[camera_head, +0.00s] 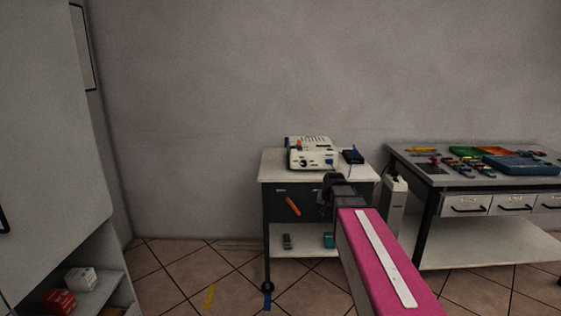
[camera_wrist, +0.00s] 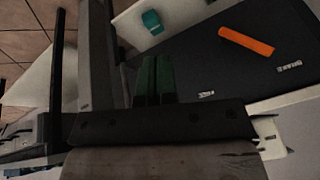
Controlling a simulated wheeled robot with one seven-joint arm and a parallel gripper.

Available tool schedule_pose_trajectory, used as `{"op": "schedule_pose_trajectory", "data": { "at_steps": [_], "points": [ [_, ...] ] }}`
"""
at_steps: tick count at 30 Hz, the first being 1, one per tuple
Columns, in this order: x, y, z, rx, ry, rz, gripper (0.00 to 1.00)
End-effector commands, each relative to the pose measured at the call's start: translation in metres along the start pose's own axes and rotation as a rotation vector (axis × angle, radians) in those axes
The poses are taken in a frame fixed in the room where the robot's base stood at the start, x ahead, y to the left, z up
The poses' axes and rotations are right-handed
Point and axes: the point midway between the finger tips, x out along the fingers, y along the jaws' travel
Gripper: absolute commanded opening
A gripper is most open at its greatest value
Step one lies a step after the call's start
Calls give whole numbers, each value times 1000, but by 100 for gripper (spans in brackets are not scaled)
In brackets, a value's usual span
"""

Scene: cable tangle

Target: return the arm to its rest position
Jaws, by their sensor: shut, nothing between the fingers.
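My gripper (camera_head: 330,186) shows in the head view at the far end of my pink arm, in front of the right side of a small cabinet table (camera_head: 272,167). In the wrist view my gripper (camera_wrist: 155,78) shows as two dark green fingers side by side, shut with nothing between them. The arm reaches forward from the lower right of the head view. An orange handle-like piece (camera_head: 293,206) is on the dark front of the cabinet, left of my gripper; it also shows in the wrist view (camera_wrist: 246,41).
A white device (camera_head: 312,155) stands on the cabinet top. A teal item (camera_head: 328,240) and a dark item (camera_head: 287,241) are on its lower shelf. A workbench (camera_head: 440,236) with tools and drawers stands at right. A white shelf unit (camera_head: 100,296) with boxes is at left. Tiled floor between is open.

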Motion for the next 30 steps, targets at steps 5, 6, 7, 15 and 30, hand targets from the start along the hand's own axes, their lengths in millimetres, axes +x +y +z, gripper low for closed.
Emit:
{"op": "schedule_pose_trajectory", "data": {
  "at_steps": [5,6,7,15,30],
  "points": [
    [31,31,86,-110,-123,49,0],
    [37,38,104,-135,-150,58,0],
    [40,42,117,-154,-171,64,0],
    [59,77,211,-291,-325,99,0],
    [64,86,234,-331,-369,105,0]
  ]
}}
